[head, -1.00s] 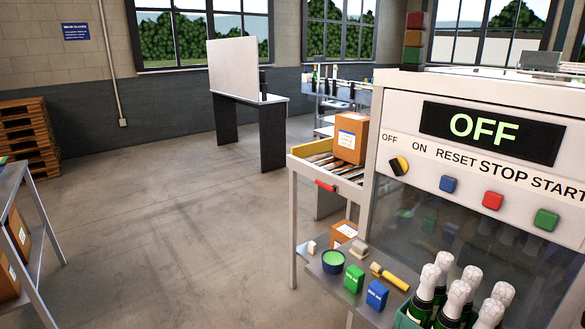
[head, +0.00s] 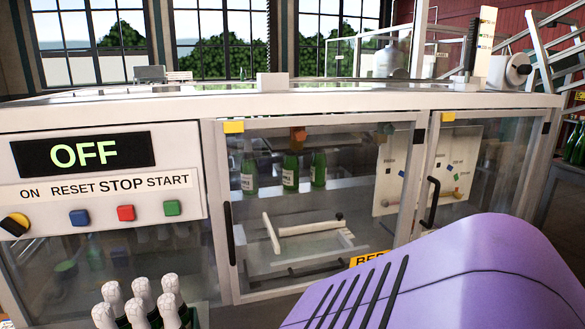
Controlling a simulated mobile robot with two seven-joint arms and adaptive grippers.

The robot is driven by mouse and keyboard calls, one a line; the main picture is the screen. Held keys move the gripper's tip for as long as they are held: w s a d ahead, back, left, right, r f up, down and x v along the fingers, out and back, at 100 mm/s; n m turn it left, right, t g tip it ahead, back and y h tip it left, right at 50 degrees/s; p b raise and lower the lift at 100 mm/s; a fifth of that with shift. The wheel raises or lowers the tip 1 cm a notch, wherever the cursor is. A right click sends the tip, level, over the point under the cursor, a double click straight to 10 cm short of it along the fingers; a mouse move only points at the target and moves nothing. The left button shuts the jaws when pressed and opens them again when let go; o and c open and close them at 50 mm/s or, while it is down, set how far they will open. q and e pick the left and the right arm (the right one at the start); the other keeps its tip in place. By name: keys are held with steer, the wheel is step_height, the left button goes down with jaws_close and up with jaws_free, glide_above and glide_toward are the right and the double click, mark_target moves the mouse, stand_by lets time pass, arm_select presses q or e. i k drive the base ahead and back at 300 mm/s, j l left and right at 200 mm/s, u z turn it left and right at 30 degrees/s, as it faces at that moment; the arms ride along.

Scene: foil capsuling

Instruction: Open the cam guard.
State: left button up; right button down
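The machine front (head: 180,115) has two clear framed doors, both looking shut. The left door (head: 350,125) has a black upright handle (head: 229,232) on its left side and a yellow tag on top. Several bottles and a pale bent bar show behind it. The right door (head: 500,121) has a black handle (head: 431,202) and a panel with coloured parts behind it. I cannot read which door is the cam guard. The lower right door is hidden by a large shape in the foreground. Neither gripper is in view.
The control panel (head: 110,187) reads OFF, with a black-and-yellow knob (head: 14,224) and blue, red and green buttons. Foil-topped bottles (head: 140,302) stand at the lower left, in front of the machine. A white spool (head: 510,70) sits behind the machine top.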

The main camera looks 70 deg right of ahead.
mark_target(438, 116)
steer(key=z, duration=3.05)
